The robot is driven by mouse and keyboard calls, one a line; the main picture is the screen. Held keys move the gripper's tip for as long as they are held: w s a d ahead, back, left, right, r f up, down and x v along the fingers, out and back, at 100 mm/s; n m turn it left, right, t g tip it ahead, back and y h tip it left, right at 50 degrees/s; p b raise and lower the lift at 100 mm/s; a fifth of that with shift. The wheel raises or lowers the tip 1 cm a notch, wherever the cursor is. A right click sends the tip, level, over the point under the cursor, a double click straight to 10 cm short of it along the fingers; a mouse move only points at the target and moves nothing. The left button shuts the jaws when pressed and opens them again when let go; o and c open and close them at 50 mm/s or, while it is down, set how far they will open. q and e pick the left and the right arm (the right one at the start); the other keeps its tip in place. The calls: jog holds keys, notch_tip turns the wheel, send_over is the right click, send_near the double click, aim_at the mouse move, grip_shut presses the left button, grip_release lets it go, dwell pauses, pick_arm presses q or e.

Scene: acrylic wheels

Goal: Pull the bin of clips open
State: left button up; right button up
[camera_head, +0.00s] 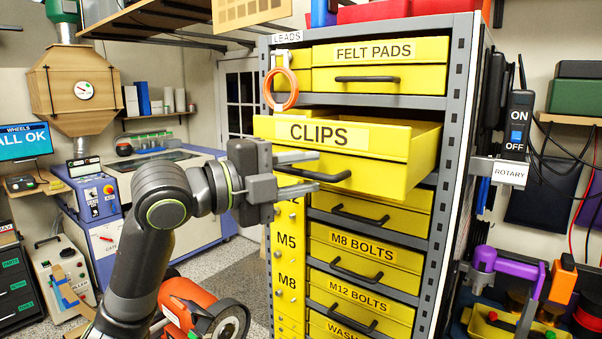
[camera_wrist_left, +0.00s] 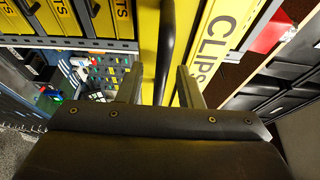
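The yellow bin of clips (camera_head: 390,150), labelled CLIPS, juts well out of the grey cabinet, and its inside shows at the top. Its dark bar handle (camera_head: 335,177) is on the front. The bin's label also shows sideways in the left wrist view (camera_wrist_left: 213,45). My left gripper (camera_head: 305,167) is at the handle, in front of the bin. In the left wrist view my left gripper (camera_wrist_left: 159,85) is open, with the handle (camera_wrist_left: 166,45) between its two fingers and a gap on each side. My right gripper is not in view.
The grey cabinet (camera_head: 459,100) holds the FELT PADS bin (camera_head: 425,78) above and the M8 BOLTS bin (camera_head: 390,255) and others below. An orange ring (camera_head: 285,105) hangs at its left. A red-orange machine (camera_head: 185,295) stands low beneath my left arm.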

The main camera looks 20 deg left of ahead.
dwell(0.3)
pick_arm(q)
jog(key=shift+s+a+f+b, duration=0.1)
jog(key=shift+s+a+b, duration=0.25)
jog(key=shift+a, duration=0.1)
jog(key=b+v, duration=0.2)
jog(key=v, duration=0.3)
jog(key=b+v, duration=1.1)
dwell(0.5)
jog(key=shift+s+a, duration=0.1)
dwell(0.4)
